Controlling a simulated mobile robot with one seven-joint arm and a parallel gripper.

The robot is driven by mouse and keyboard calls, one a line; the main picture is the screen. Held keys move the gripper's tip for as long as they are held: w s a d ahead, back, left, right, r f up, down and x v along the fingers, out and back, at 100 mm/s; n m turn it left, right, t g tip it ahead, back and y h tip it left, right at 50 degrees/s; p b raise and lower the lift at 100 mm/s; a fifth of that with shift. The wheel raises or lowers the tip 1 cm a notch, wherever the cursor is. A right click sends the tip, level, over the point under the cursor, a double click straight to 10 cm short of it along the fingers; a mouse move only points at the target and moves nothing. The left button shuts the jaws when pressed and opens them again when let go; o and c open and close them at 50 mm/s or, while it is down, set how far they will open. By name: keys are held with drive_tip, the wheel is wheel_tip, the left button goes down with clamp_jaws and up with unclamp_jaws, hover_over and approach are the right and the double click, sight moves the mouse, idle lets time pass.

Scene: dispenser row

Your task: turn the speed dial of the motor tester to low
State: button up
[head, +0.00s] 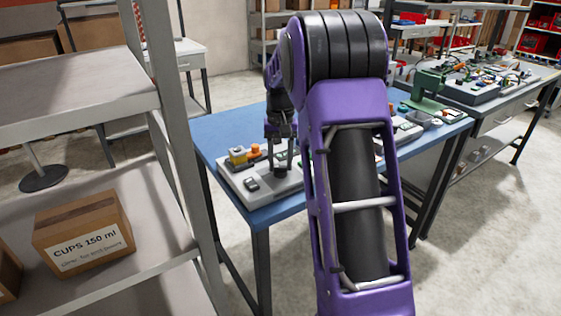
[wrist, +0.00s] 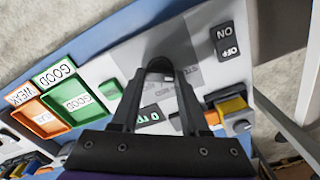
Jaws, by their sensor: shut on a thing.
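The motor tester is a pale grey panel (wrist: 125,55) on the blue table; in the head view its light base (head: 240,190) lies at the table's near left end. My gripper (wrist: 159,72) points down at the panel with its fingertips close together. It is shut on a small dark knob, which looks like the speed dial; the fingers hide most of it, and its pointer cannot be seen. A grey label plate (wrist: 188,76) beside the tips is partly covered, its letters unreadable. In the head view my gripper (head: 281,168) is over the panel.
An ON/OFF switch (wrist: 231,42) and a yellow block (wrist: 232,104) are on the right of the panel. A green GOOD tray (wrist: 72,100) and an orange WEAK tray (wrist: 38,118) are at left. A shelf with a cups box (head: 84,232) stands left of the table.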

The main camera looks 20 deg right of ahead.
sight(280, 166)
drive_tip(key=shift+r+m+p, duration=0.1)
drive_tip(key=shift+m+p, duration=0.2)
clamp_jaws()
drive_tip(key=m+p, duration=0.2)
drive_tip(key=m, duration=0.1)
drive_tip(key=shift+m+p, duration=0.9)
drive_tip(key=shift+m, duration=1.2)
drive_tip(key=o, duration=1.2)
unclamp_jaws()
drive_tip(key=shift+c, duration=0.2)
wheel_tip(280, 166, up, 17)
drive_tip(key=p, duration=0.2)
drive_tip(key=shift+r, duration=0.15)
